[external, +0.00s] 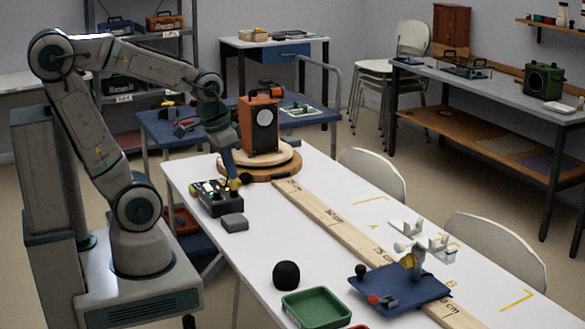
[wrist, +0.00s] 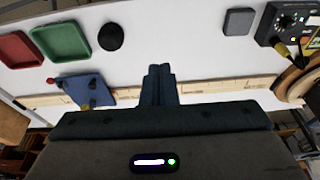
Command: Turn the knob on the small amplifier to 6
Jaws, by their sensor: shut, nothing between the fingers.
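The small amplifier (external: 212,199) is a dark box with green lights, at the left edge of the white table. In the wrist view it sits at the top right corner (wrist: 285,24), partly cut off by the frame edge. Its front shows a round black knob (wrist: 284,20) with marks around it; its setting is too small to read. A yellow plug (wrist: 282,48) is at its side. My gripper (external: 232,176) points down beside the amplifier's right end in the external view. In the wrist view its fingers (wrist: 158,72) are together and empty, apart from the amplifier.
An orange speaker (external: 260,124) stands on a round wooden turntable (external: 262,172) behind the amplifier. A grey block (external: 235,222) lies in front. A marked wooden ruler (external: 335,228) runs along the table. A black dome (external: 286,275), green tray (external: 317,307) and blue stand (external: 400,290) are farther along.

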